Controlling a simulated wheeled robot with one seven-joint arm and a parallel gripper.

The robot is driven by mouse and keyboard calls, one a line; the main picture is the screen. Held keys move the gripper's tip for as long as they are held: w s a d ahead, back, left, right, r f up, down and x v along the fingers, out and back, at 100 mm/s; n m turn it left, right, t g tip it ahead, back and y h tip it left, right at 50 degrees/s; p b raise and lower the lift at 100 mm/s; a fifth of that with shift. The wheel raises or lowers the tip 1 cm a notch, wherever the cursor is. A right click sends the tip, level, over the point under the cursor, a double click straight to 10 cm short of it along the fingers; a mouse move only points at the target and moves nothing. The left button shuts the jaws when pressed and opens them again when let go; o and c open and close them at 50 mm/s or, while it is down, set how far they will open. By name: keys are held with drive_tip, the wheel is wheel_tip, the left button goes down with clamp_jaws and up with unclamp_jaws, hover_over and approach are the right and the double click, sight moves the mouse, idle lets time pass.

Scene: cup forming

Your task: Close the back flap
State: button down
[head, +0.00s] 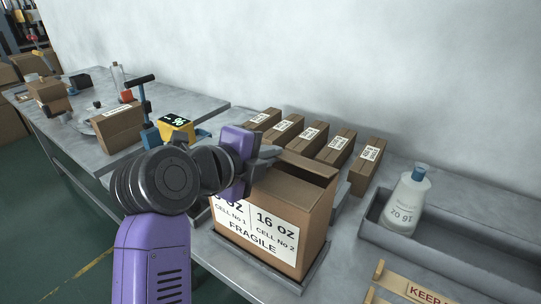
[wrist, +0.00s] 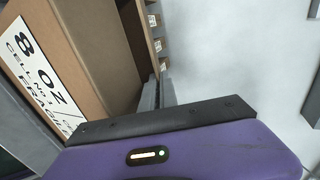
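The cardboard box (head: 314,217) stands upright on a grey tray, with a white "16 OZ / FRAGILE" label on its front. Its back flap (head: 307,163) shows as a raised strip along the far top edge, not lying flat. My gripper (head: 268,153) is at the left end of that flap, by the box's top back edge. In the wrist view the box (wrist: 85,45) fills the upper left, and my grey fingers (wrist: 158,92) are together beside it with nothing seen between them. Whether they touch the flap is unclear. My arm hides the box's left side.
Several small labelled cartons (head: 335,146) stand in a row behind the box, close to the flap. A clear bottle (head: 408,201) stands in a grey trough (head: 456,247) at right. A scale with a green display (head: 175,121) is at left. A plain wall is behind.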

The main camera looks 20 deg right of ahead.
drive_tip(key=shift+f, duration=0.1)
drive_tip(key=c, duration=1.6)
unclamp_jaws()
drive_tip(key=shift+c, duration=0.2)
